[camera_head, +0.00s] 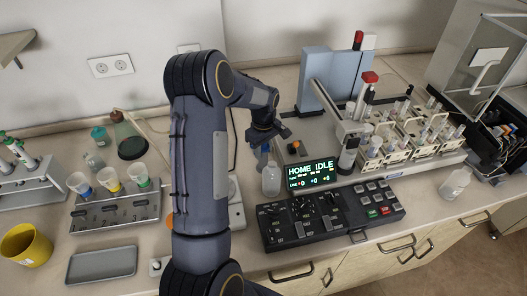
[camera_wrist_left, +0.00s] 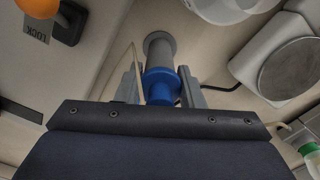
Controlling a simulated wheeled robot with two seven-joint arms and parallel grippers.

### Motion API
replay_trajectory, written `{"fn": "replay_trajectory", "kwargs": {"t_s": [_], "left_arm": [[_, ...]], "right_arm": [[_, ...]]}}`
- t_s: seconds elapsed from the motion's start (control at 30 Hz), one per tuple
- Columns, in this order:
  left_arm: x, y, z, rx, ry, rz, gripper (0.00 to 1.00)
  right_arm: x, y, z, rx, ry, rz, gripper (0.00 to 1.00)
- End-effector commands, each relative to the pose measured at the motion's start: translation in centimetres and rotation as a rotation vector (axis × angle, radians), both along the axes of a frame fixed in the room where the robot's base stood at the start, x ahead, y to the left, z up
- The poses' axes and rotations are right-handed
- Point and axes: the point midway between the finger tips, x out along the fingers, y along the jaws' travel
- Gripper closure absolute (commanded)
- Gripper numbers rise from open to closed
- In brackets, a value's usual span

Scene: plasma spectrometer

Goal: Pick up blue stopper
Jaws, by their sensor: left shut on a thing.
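The blue stopper (camera_wrist_left: 161,87) sits between the two fingers of my left gripper (camera_wrist_left: 161,90) in the left wrist view. The fingers are shut on it from both sides. A grey cylindrical part (camera_wrist_left: 158,47) shows just beyond the stopper; I cannot tell whether the two are joined. In the head view my left gripper (camera_head: 268,137) is at the centre, above and behind a clear bottle (camera_head: 271,180). The stopper is hard to make out there. My right gripper is not in view.
The instrument with its HOME IDLE display (camera_head: 313,175) stands right of the gripper, with a black control panel (camera_head: 330,215) in front. Racks of vials (camera_head: 400,140) are further right. Left are cups in a metal holder (camera_head: 115,212), a yellow cup (camera_head: 27,246) and an empty tray (camera_head: 102,264).

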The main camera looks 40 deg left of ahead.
Motion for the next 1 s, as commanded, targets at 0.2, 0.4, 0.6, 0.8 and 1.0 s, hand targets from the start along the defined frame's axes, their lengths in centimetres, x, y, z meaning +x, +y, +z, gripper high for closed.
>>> {"fn": "replay_trajectory", "kwargs": {"t_s": [0.2,0.4,0.6,0.8,1.0], "left_arm": [[0.0,0.0,0.4,0.001,-0.001,0.000,0.88],[0.1,0.0,2.3,0.001,-0.003,0.001,0.88],[0.1,0.0,6.1,0.002,-0.006,0.000,0.88],[0.1,0.0,10.2,0.001,-0.005,0.000,0.88],[0.1,0.0,14.1,0.000,-0.004,0.000,0.88]], "right_arm": [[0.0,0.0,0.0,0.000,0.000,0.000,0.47],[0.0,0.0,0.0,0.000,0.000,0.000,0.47],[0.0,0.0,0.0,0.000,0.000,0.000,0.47],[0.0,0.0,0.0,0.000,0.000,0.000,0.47],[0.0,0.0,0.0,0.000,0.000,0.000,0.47]]}}
